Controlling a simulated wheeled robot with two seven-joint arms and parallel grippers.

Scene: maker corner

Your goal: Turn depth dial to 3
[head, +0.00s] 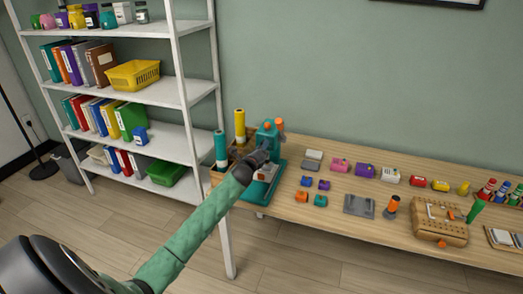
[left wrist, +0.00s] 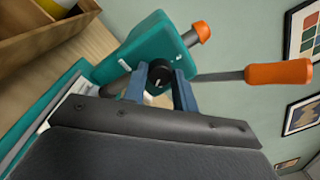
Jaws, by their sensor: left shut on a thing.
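A teal press-like machine (head: 267,133) stands at the left end of the wooden table, with an orange knob on top. In the left wrist view its teal body (left wrist: 140,48) carries a round black dial (left wrist: 160,73) with a white pointer mark. My left gripper (left wrist: 160,90) has its two blue fingers on either side of the dial and is shut on it. In the head view the left gripper (head: 262,155) is at the front of the machine and hides the dial. I cannot read any numbers around the dial. My right gripper is not in view.
An orange-handled lever (left wrist: 280,73) sticks out from the machine's side. Several small coloured blocks and tools, with a wooden box (head: 440,220), lie to the right on the table. A white shelf (head: 155,90) stands at the left.

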